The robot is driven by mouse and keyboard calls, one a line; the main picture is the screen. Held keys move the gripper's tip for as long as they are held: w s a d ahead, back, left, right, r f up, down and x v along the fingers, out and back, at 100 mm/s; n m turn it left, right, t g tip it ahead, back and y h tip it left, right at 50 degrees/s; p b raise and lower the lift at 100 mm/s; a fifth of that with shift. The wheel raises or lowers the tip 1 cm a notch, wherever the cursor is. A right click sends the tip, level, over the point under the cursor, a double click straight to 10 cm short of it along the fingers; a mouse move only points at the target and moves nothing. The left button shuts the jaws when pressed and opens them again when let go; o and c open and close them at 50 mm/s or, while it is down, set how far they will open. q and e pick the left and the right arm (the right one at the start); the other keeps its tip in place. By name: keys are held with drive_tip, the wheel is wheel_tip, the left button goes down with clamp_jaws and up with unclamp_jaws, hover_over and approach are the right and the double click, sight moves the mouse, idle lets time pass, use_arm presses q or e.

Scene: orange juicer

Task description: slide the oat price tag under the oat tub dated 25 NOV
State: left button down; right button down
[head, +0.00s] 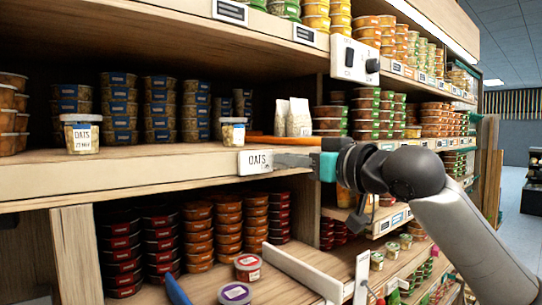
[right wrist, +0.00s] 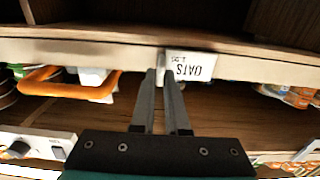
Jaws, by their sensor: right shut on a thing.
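The white oat price tag (head: 256,161), printed OATS, is at the shelf's front edge, below and slightly right of a small tub. My right gripper (head: 283,160) is shut on its right end. In the right wrist view the tag (right wrist: 192,66) appears upside down, with the fingertips (right wrist: 163,76) at its edge. A clear tub (head: 81,134) with a white lid and an OATS label stands near the shelf edge at left; its date line is too small to read surely. A second similar tub (head: 233,131) stands above the tag; its label is unreadable. My left gripper is out of view.
The wooden shelf's front edge (head: 150,170) runs across the view. Stacked blue-labelled tubs (head: 120,105) stand behind the oat tubs. The shelf front between the two oat tubs is bare.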

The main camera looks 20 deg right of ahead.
drive_tip(key=shift+d, duration=0.25)
drive_tip(key=c, duration=0.9)
unclamp_jaws()
drive_tip(key=shift+b+v, duration=3.7)
drive_tip(key=shift+v, duration=3.9)
drive_tip(key=shift+w, duration=0.15)
